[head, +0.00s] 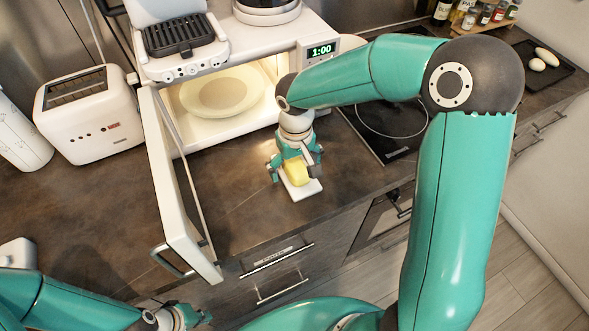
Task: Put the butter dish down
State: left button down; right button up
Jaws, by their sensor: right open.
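The butter dish (306,190) is a small white dish with a yellow block of butter (296,171) on it. It is at the front part of the dark countertop, in front of the open microwave. It looks level, and I cannot tell for certain that its underside touches the counter. My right gripper (297,167) is over the dish from above, open, with its fingers around the butter; whether a finger touches it is unclear. My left gripper (184,319) is low at the bottom edge, away from the dish, and its fingers are partly cut off.
The microwave (285,105) stands open with a plate (222,92) inside. Its door (172,190) sticks out left of the dish. A toaster (90,115) stands further left, and a cooktop (385,128) lies to the right. Bare counter (235,185) lies between the door and dish.

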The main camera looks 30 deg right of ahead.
jog(key=c, duration=1.3)
jog(key=shift+r, duration=0.1)
jog(key=shift+c, duration=1.1)
